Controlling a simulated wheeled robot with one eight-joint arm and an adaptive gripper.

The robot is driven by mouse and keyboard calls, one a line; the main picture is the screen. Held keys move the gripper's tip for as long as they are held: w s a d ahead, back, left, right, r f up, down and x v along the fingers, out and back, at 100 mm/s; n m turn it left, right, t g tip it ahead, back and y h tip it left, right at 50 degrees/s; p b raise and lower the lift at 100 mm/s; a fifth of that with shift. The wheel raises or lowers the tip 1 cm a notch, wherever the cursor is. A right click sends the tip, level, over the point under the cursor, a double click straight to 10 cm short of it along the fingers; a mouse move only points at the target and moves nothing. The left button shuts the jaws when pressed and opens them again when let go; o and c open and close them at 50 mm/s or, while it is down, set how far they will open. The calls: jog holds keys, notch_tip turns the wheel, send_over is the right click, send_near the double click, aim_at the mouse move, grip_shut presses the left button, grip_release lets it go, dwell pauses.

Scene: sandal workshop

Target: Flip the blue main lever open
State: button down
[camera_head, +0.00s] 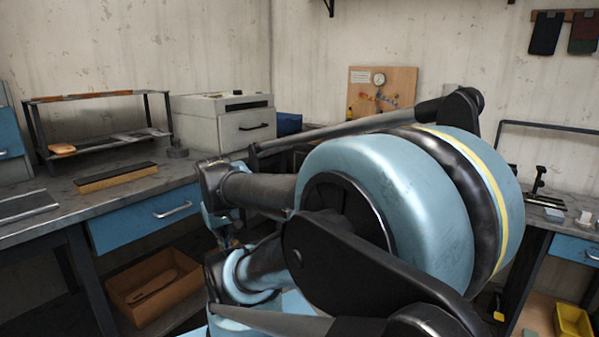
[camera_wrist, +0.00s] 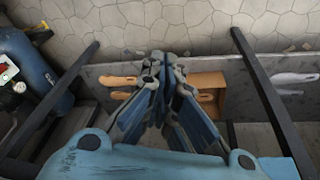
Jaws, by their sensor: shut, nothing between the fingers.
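A wooden board (camera_head: 402,82) with a round gauge (camera_head: 379,79) is mounted on the back wall in the head view. Small blue and red parts show below the gauge; they are too small to tell which is the blue main lever or how it stands. My arm hides the area just below the board. In the wrist view my gripper (camera_wrist: 163,62) is shut and empty, its fingers meeting in front of a shelf. No lever can be made out near the fingers there.
A grey workbench (camera_head: 100,192) with a blue drawer (camera_head: 145,212) stands left, with a grey box machine (camera_head: 225,122) on it. An open brown crate (camera_head: 152,287) lies below. In the wrist view a blue tank (camera_wrist: 30,65) stands left and a shelf (camera_wrist: 240,88) holds sole shapes.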

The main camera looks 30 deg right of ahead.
jog(key=w+d+r+n+t+h, duration=0.15)
jog(key=w+d+r+h, duration=0.35)
jog(key=w+d, duration=1.05)
jog(key=w+d+r+t+h, duration=0.3)
jog(key=w+d+r+h, duration=0.15)
jog(key=w+d, duration=1.1)
jog(key=w+d+f+n+t+h, duration=0.2)
jog(key=w+d+f+n, duration=0.1)
jog(key=w+d, duration=0.65)
jog(key=w+d+f+n+t, duration=0.2)
jog(key=w+d+f+n, duration=0.2)
jog(key=d+f, duration=0.4)
jog(key=shift+d+f+t+h, duration=0.35)
jog(key=shift+f, duration=0.5)
jog(key=x, duration=1)
